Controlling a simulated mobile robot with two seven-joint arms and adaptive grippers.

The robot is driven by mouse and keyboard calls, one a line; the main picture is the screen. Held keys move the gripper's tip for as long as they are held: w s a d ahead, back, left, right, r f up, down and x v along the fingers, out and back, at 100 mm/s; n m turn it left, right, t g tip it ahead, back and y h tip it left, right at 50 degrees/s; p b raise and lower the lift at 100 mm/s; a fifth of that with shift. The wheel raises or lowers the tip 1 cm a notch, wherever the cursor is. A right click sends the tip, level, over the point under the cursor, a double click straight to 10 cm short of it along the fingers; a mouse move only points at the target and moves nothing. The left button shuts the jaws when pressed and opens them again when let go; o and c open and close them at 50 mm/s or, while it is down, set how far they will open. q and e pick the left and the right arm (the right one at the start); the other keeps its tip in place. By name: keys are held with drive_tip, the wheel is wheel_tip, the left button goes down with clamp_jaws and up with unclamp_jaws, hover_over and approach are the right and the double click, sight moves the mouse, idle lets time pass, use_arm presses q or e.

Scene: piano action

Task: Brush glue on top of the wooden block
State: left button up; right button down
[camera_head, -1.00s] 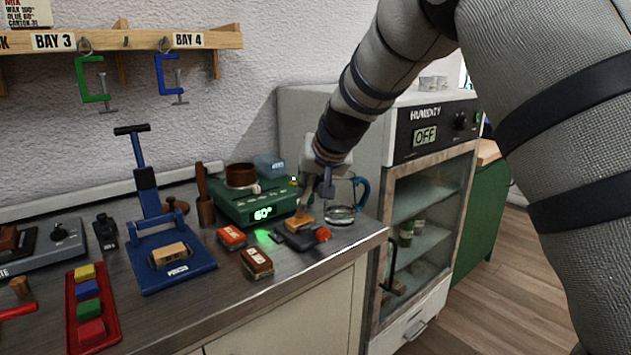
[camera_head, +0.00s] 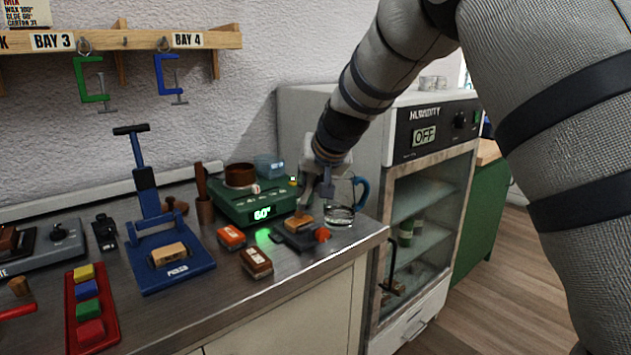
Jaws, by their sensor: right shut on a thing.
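My right gripper (camera_head: 318,188) reaches down at the back right of the bench. It is shut on a small thin thing, probably a brush (camera_head: 300,211), mostly hidden by the fingers. Its brownish lower end is just above or touching a small wooden block (camera_head: 298,224), and I cannot tell which. This block sits at a dark fixture with a red knob (camera_head: 322,234). Another wooden block (camera_head: 169,253) lies in the blue press (camera_head: 188,278). A brown pot (camera_head: 240,175) stands on the green heater (camera_head: 262,200), which reads 60°. My left gripper is not in view.
A glass jug (camera_head: 340,213) with a blue handle stands close right of the gripper, near the humidity cabinet (camera_head: 425,165). Orange (camera_head: 231,237) and brown (camera_head: 257,262) blocks lie in front. A red tray (camera_head: 90,335) holds coloured blocks. The bench's front right strip is clear.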

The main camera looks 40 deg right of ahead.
drive_tip(key=shift+r, duration=3.5)
